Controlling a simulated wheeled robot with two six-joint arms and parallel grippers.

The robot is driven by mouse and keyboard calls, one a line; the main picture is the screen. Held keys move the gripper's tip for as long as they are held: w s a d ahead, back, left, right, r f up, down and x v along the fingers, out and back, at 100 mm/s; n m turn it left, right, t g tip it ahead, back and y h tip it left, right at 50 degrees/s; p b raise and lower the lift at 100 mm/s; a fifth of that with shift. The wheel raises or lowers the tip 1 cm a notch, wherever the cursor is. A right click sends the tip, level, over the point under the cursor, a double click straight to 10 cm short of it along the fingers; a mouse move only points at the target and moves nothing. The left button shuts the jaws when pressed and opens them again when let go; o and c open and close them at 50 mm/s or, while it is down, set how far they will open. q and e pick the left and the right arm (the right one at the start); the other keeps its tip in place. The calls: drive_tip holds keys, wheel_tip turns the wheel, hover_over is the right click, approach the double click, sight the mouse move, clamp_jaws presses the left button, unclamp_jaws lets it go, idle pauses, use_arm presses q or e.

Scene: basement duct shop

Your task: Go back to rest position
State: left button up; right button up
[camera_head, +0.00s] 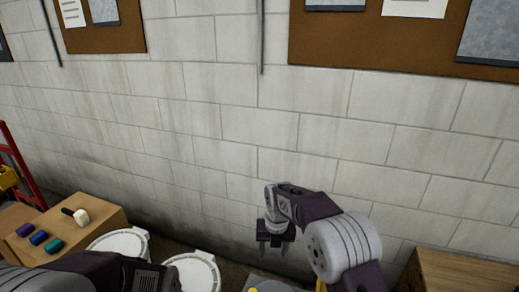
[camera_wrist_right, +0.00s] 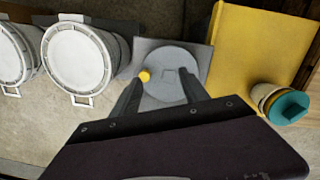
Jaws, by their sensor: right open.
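My right gripper (camera_head: 276,246) hangs in front of the block wall, pointing down. It also shows in the right wrist view (camera_wrist_right: 160,77), with its two fingers apart and nothing between them. Below the fingers is a grey square plate (camera_wrist_right: 200,55) with a round grey disc (camera_wrist_right: 165,90). A small yellow knob or ball (camera_wrist_right: 144,76) shows near the left fingertip; I cannot tell whether it is on the disc. My left arm (camera_head: 95,270) crosses the lower left corner of the head view. Its fingers are not seen.
Two white lidded buckets (camera_wrist_right: 78,58) stand left of the plate. A yellow surface (camera_wrist_right: 240,60) with a teal-topped container (camera_wrist_right: 288,107) lies right. A wooden bench (camera_head: 85,215) holds coloured blocks at left. A wooden box (camera_head: 460,270) stands lower right.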

drive_tip(key=s+d+r+m+p, duration=0.2)
drive_tip(key=s+d+r+m, duration=0.5)
drive_tip(key=s+d+m, duration=0.35)
use_arm(q)
wheel_tip(320, 180, up, 3)
drive_tip(key=shift+s+d, duration=0.1)
use_arm(e)
drive_tip(key=s+d+f+m, duration=0.1)
drive_tip(key=s+m, duration=0.5)
drive_tip(key=m, duration=0.7)
drive_tip(key=s+d+f+m, duration=0.2)
drive_tip(key=s+f+m, duration=0.2)
drive_tip(key=m, duration=0.9)
drive_tip(key=s, duration=0.3)
drive_tip(key=shift+d+f, duration=0.2)
